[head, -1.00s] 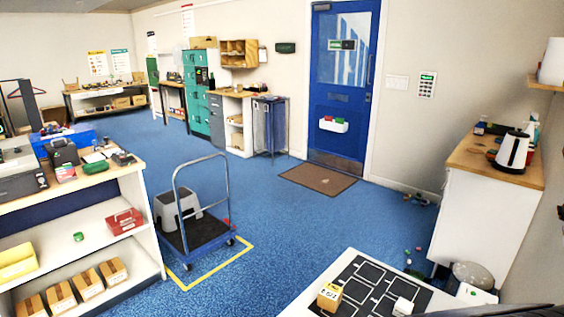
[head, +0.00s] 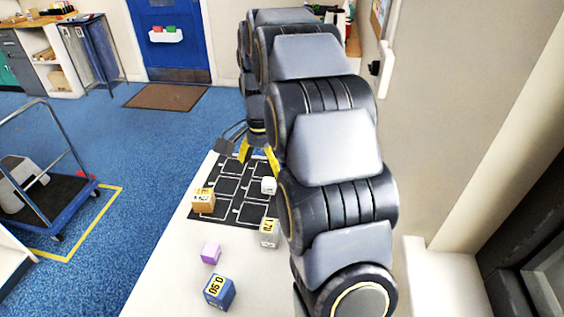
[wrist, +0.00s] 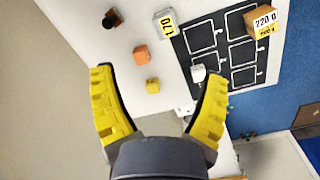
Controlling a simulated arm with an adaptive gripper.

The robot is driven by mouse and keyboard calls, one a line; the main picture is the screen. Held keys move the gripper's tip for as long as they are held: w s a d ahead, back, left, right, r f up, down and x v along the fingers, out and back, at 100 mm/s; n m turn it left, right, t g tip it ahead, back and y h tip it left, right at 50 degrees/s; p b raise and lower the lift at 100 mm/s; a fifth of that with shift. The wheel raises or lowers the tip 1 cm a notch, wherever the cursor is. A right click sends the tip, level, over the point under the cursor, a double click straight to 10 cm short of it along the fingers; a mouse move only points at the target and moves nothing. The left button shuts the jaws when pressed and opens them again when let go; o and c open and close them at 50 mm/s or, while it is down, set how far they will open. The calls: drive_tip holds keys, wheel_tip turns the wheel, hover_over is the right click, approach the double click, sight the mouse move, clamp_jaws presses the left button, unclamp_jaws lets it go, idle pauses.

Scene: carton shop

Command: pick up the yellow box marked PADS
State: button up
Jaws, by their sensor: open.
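An orange-yellow box (head: 204,201) stands on the left side of the black marked mat in the head view. In the wrist view the box (wrist: 262,22) is at the top right, with a white label reading 220 g and a yellow strip whose small print I cannot read surely. A small plain yellow block (wrist: 152,86) lies between the fingertips in the picture, lower down. My gripper (head: 258,155) is open and empty above the far part of the mat; its yellow fingers (wrist: 160,75) are spread wide. The box is apart from it.
The black mat (head: 228,187) lies on a white table (head: 165,270). A grey box marked 170 (head: 269,233), a white cube (head: 268,186), a purple block (head: 211,252) and a blue box (head: 219,291) stand around it. An orange block (wrist: 141,55) and black object (wrist: 109,20) are nearby.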

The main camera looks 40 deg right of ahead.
drive_tip(key=w+d+f+m, duration=0.1)
drive_tip(key=d+f+m, duration=0.3)
drive_tip(key=d+f, duration=0.2)
drive_tip(key=w+d+f+m, duration=0.2)
drive_tip(key=d+f+m, duration=0.2)
drive_tip(key=d, duration=0.5)
drive_tip(key=w+d+f+m, duration=0.2)
drive_tip(key=d+f+m, duration=0.3)
drive_tip(key=d+f, duration=0.2)
drive_tip(key=shift+d+f+t, duration=0.2)
drive_tip(key=shift+f, duration=0.3)
drive_tip(key=shift+d+f+t, duration=0.2)
drive_tip(key=shift+f, duration=0.3)
drive_tip(key=shift+d+f, duration=0.15)
drive_tip(key=shift+f, duration=0.6)
wheel_tip(320, 180, down, 6)
drive_tip(key=shift+w+f, duration=0.15)
drive_tip(key=shift+f, duration=0.05)
drive_tip(key=c, duration=1.2)
